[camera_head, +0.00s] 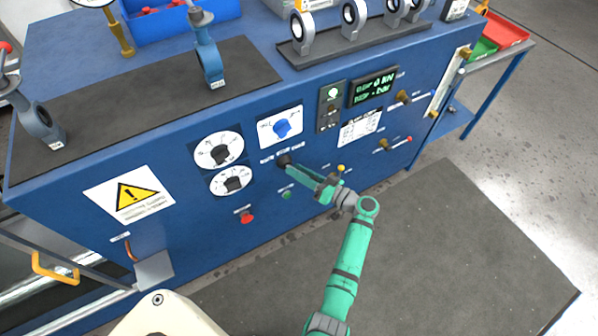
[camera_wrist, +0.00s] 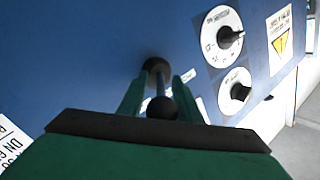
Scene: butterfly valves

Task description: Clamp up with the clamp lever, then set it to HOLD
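The clamp lever seems to be the black round hub (camera_head: 284,160) on the blue front panel, below the blue selector knob. In the wrist view its rod leads from the hub (camera_wrist: 157,66) to a black ball end (camera_wrist: 162,108). My green gripper (camera_head: 295,167) reaches to it from the lower right. In the wrist view the gripper's fingers (camera_wrist: 158,85) stand on both sides of the rod and ball. Whether they press on the ball cannot be told. The blue selector knob (camera_head: 282,128) sits on a white plate above; its lettering is too small to read.
Two white dials (camera_head: 219,150) (camera_head: 232,180) are left of the lever. A red button (camera_head: 246,217) and a green button (camera_head: 287,194) sit below. A lit green display (camera_head: 373,88) is upper right. Valves (camera_head: 208,60) stand on the bench top. The grey floor mat (camera_head: 450,260) is clear.

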